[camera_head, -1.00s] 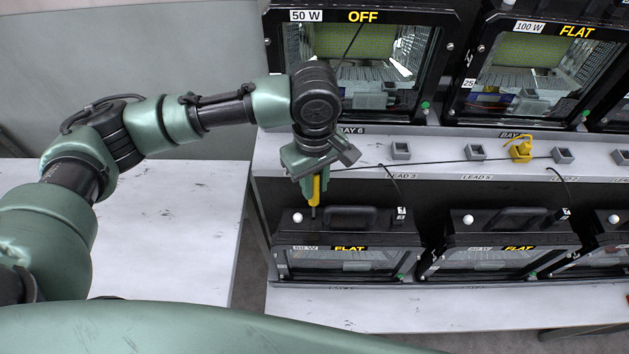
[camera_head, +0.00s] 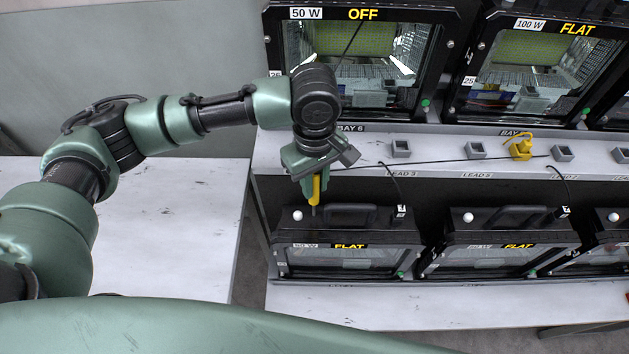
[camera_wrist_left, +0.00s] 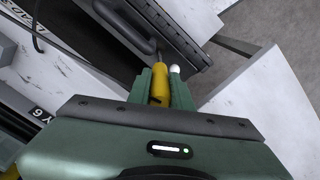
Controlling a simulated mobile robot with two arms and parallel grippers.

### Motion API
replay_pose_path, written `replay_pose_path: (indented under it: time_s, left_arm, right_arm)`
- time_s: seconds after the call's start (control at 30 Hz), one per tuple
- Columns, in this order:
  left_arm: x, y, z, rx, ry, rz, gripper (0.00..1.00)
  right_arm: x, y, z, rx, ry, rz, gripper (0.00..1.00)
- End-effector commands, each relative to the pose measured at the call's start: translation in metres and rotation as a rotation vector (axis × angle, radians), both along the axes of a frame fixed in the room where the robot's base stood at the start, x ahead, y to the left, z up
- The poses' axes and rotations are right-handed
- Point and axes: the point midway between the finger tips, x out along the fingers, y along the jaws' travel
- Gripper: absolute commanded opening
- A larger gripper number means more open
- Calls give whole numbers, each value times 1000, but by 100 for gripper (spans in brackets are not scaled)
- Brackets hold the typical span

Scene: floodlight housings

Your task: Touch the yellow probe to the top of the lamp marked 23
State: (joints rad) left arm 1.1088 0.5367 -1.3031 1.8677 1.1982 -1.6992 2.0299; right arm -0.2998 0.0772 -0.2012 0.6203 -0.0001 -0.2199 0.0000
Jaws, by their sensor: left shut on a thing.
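My left gripper (camera_head: 314,188) is shut on the yellow probe (camera_head: 317,187), which points down with a thin grey tip. The probe also shows between the fingers in the left wrist view (camera_wrist_left: 160,82). Below it is the lower left lamp (camera_head: 350,236), black, with a white knob (camera_head: 297,216) and a dark handle on top. The tip is over this lamp's top, between knob and handle; I cannot tell whether it touches. This lamp's number is too small to read, so I cannot confirm the mark 23. My right gripper is not in view.
A second lower lamp (camera_head: 500,238) stands to the right. Above is a grey shelf edge (camera_head: 440,150) with several small square holders and a yellow clip-like thing (camera_head: 521,146). Lamps marked 26 (camera_head: 362,62) and 25 (camera_head: 540,70) stand above. Black cables hang in front.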

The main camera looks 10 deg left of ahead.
Motion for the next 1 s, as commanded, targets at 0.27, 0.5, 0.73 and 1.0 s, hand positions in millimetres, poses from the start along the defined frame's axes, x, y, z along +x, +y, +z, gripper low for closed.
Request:
replay_pose_path:
  time_s: [0.27, 0.5, 0.73, 1.0]
  left_arm:
    - [0, 0, 0, -1, 1, 0, 0]
    - [0, 0, 0, -1, 1, 0, 0]
    - [0, 0, -1, -1, 2, 0, 0]
    - [-1, 0, -1, -1, 2, 0, 0]
  right_arm:
    - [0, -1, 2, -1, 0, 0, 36]
    - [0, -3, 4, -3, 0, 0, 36]
    - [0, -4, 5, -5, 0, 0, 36]
    - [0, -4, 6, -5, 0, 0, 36]
